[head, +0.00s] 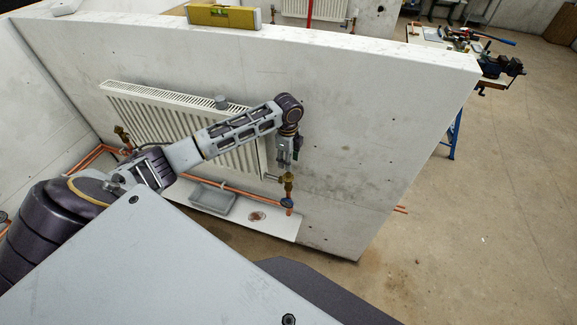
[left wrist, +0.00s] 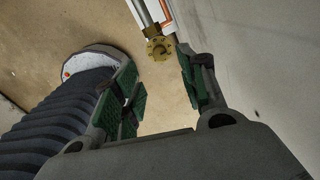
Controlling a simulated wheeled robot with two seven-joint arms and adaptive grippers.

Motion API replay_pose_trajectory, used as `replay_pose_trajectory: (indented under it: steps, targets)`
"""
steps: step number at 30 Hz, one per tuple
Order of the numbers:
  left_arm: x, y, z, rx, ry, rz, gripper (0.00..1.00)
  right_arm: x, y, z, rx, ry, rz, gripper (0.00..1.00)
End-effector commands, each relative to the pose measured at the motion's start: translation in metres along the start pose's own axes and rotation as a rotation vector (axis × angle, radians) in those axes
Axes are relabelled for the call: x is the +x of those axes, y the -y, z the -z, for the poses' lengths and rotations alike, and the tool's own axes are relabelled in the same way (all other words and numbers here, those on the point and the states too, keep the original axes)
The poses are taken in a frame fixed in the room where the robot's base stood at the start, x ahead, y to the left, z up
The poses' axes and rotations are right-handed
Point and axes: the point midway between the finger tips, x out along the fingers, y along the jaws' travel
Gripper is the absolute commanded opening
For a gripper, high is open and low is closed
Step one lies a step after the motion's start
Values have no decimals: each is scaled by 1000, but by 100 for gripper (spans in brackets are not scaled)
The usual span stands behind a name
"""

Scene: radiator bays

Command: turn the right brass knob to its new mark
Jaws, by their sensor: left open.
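The right brass knob (head: 289,178) sits on the valve at the lower right end of the white radiator (head: 181,126). In the left wrist view its round yellow face (left wrist: 158,49) carries small dark marks, too small to read. My left gripper (head: 285,163) points down just above this knob, close to the wall. In the left wrist view my left gripper (left wrist: 156,66) is open, its green-padded fingers apart and empty, with the knob showing beyond the gap between the tips. The left brass knob (head: 121,131) is at the radiator's other end. My right gripper is out of view.
The grey wall (head: 350,130) stands close beside the gripper. Copper pipes (head: 232,188) run below the radiator, above a grey tray (head: 212,199) on a white board. A yellow spirit level (head: 222,16) lies on the wall top.

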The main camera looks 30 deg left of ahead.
Motion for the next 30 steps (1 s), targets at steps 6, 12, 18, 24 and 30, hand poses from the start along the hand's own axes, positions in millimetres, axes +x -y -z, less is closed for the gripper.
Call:
replay_pose_trajectory:
  steps: [6,12,18,24,30]
  targets:
    - [-30,1,0,-1,0,2,42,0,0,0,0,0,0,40]
    - [-43,1,0,-1,0,2,42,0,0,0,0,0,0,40]
    - [-45,0,0,-1,0,1,42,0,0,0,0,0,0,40]
    - [-45,0,0,-1,0,1,42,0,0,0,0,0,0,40]
    - [-45,0,0,-1,0,1,42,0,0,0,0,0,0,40]
